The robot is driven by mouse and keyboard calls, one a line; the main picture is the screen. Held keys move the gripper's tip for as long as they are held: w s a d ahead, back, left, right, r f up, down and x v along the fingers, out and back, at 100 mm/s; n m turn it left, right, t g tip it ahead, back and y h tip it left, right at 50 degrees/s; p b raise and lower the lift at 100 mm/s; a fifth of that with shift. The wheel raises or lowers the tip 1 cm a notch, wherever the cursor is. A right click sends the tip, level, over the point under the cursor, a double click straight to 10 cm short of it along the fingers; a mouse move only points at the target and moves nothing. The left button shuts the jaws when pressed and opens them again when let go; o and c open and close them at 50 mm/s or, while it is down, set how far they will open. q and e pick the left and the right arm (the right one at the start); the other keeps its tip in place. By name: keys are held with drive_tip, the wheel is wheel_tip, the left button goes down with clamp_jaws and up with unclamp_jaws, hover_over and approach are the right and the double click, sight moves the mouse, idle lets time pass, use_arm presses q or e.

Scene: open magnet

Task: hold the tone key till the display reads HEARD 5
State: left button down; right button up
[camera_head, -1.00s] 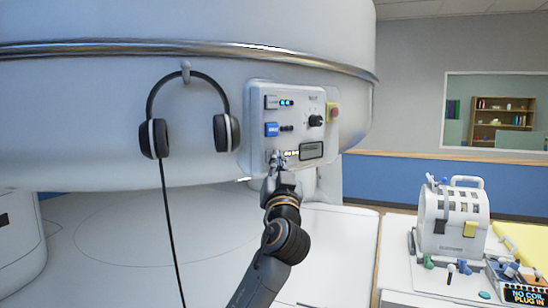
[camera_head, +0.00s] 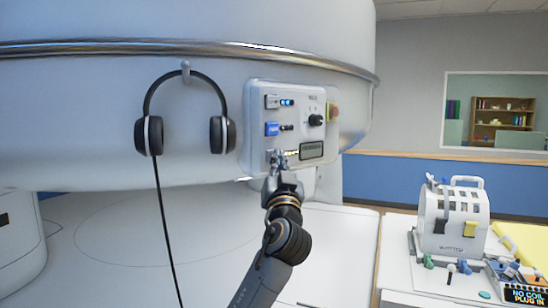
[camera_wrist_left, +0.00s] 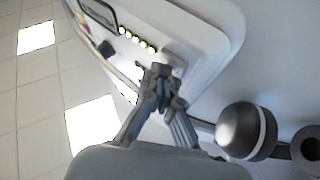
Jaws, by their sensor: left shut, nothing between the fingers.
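The control panel (camera_head: 257,98) is a pale raised box on the front of the magnet, with keys, a black knob (camera_head: 316,120) and a small display (camera_head: 312,150). The display's text is too small to read. My left gripper (camera_head: 277,156) is shut and empty, with its tips at the panel's lower left, beside the display. The tips hide what lies behind them, so the tone key and any contact cannot be made out. In the left wrist view the shut fingertips (camera_wrist_left: 161,72) are at the panel's edge, close to a row of lit dots (camera_wrist_left: 137,39). My right gripper is not in view.
Black headphones (camera_head: 226,134) hang on a hook left of the panel, their cord running down. A blue key (camera_head: 272,129) and a red-yellow button (camera_head: 333,112) are on the panel. A white coil (camera_head: 452,243) stands on the table at the right, near a "NO COIL PLUG IN" sign (camera_head: 523,295).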

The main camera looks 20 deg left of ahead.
use_arm(q)
drive_tip(key=shift+s+d, duration=0.35)
drive_tip(key=shift+d, duration=0.3)
drive_tip(key=d, duration=0.1)
drive_tip(key=s+d+b, duration=0.1)
drive_tip(key=d, duration=0.1)
drive_tip(key=s+d+b, duration=0.1)
drive_tip(key=shift+s+d, duration=0.2)
drive_tip(key=shift+d, duration=0.05)
drive_tip(key=shift+f, duration=0.15)
idle(0.6)
